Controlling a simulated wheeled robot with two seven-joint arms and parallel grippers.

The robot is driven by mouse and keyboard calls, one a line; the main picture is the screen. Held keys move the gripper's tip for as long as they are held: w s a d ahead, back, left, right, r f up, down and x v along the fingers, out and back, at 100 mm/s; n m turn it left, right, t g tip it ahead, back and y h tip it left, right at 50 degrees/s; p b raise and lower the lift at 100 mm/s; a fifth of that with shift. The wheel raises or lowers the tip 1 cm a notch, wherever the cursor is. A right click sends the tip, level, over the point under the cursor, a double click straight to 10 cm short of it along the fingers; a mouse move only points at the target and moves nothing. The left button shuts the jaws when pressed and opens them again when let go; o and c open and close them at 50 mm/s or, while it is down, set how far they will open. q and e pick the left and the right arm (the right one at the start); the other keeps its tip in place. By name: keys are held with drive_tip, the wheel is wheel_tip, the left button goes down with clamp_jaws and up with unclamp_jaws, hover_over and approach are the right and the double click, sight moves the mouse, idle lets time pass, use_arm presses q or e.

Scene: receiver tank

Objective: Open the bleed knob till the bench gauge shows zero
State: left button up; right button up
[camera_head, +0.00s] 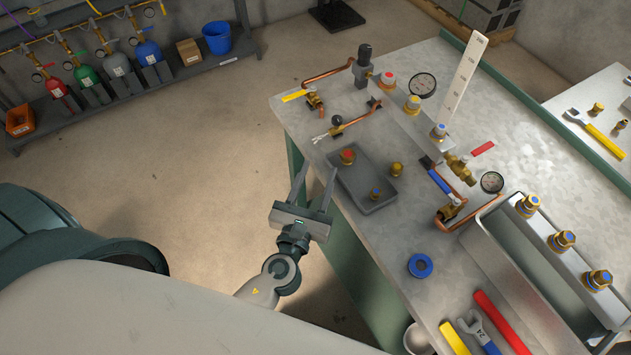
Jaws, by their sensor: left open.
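The bench (520,110) has two round gauges: a larger one (422,85) near the manifold block at the back and a smaller one (492,182) by the copper pipe on the right. Their needles are too small to read. My left gripper (318,168) is open and empty at the bench's left edge, beside the grey tray (377,207), touching no knob. My right gripper is out of view.
The tray holds loose brass fittings. A yellow lever (294,96) and a blue lever (440,182) stick out from the pipework. A tall white scale (465,78) stands at the back. A metal bin (520,262), a blue ring (420,265) and wrenches (485,330) occupy the front right.

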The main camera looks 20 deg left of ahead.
use_arm(q)
drive_tip(key=shift+s, duration=0.6)
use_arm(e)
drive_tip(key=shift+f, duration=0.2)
use_arm(q)
drive_tip(key=shift+c, duration=0.2)
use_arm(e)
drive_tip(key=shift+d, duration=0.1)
use_arm(q)
drive_tip(key=w+a+f+n+g+h+b, duration=0.3)
drive_tip(key=w+a+f+n+g+b, duration=0.15)
drive_tip(key=a+f+n+b, duration=0.75)
wheel_tip(320, 180, up, 12)
drive_tip(key=w+a+n+h+b, duration=0.1)
drive_tip(key=n+h+b, duration=0.7)
drive_tip(key=n, duration=0.7)
drive_tip(key=shift+f+h, duration=0.15)
drive_tip(key=shift+h, duration=1.05)
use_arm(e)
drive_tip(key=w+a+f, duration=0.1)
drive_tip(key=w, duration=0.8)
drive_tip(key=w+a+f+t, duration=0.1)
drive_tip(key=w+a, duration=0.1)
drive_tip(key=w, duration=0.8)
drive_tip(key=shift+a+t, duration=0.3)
